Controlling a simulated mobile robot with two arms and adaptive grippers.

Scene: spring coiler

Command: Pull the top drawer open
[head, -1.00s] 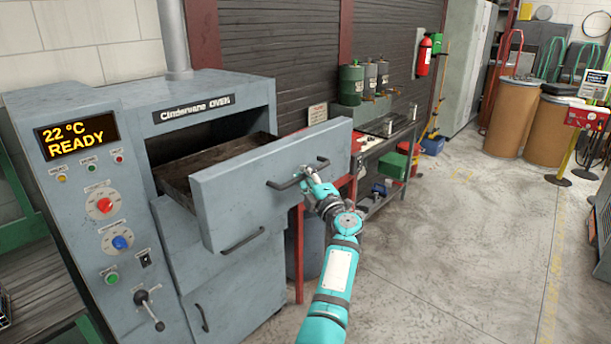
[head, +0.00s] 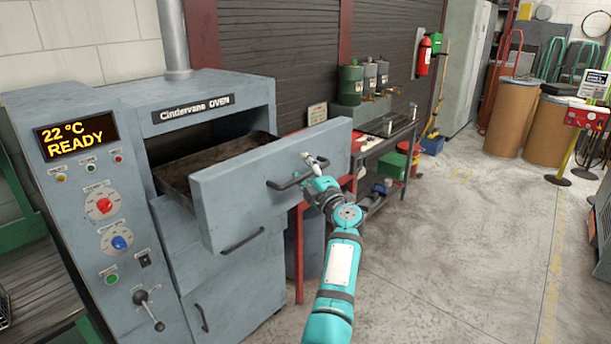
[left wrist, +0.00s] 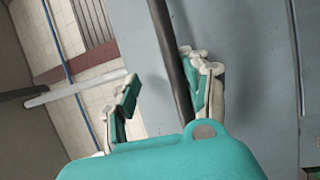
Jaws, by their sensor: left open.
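The top drawer (head: 245,195) of the grey-blue oven stands pulled out, its front well clear of the oven body. Its dark bar handle (head: 285,184) is on the drawer front. The handle also shows as a dark bar in the left wrist view (left wrist: 172,55). My left gripper (head: 315,166) is open at the right end of the handle. In the left wrist view my left gripper (left wrist: 160,75) has its fingers spread, with the bar between them, close to the right finger. I cannot tell whether they touch. My right gripper is not in view.
A lower drawer (head: 235,270) with its own handle is below. The oven's control panel (head: 105,210) is at the left. The floor to the right (head: 460,250) is clear.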

